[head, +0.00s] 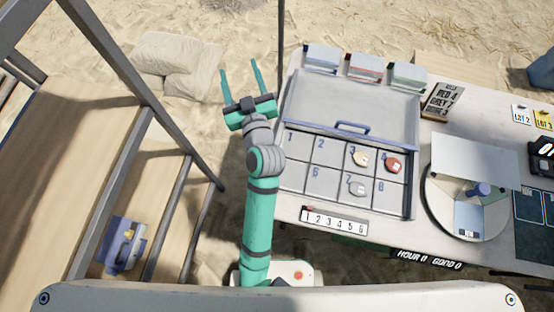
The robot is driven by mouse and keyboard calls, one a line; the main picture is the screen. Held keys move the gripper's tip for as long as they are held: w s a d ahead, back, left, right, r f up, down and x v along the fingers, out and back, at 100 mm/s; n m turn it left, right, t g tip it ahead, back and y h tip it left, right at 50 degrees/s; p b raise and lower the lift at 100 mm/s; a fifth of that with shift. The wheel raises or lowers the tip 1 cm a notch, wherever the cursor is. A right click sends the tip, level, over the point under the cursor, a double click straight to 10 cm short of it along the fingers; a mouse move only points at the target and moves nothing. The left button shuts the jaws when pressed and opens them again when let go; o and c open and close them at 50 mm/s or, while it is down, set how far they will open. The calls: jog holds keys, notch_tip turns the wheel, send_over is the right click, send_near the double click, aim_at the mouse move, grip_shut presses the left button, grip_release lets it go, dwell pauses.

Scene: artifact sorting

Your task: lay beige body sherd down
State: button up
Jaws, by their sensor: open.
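A small beige sherd (361,159) lies in compartment 3 of the numbered tray (292,176). I cannot tell from this view whether it is a body sherd. A red-brown sherd (393,164) lies in compartment 4, and a grey sherd (357,187) lies in compartment 7. The other numbered compartments look empty. My gripper (239,68) is open and empty, with its two fingers apart and pointing away over the sand. It is left of the table, clear of the tray and the sherds.
Several small boxes (366,68) line the table's back edge. A sign (443,102) stands right of the tray, near a round stand with a white panel (474,160). A number strip (335,220) is at the front edge. Wooden shelving with a blue container (124,244) is at left.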

jog(key=s+d+f+m+g+h, duration=0.1)
jog(key=s+d+f+m+h, duration=0.15)
jog(key=s+f, duration=0.55)
jog(key=s+d+f+m+h, duration=0.1)
jog(key=s+f+m+h, duration=0.3)
jog(key=s, duration=0.7)
jog(key=s+d+n, duration=0.1)
jog(key=s+d, duration=0.2)
jog(key=s, duration=0.6)
jog(key=s+d+g+y, duration=0.1)
jog(key=s+d, duration=0.2)
jog(key=s, duration=0.6)
jog(key=shift+d+n, duration=0.2)
jog(key=shift+n, duration=0.15)
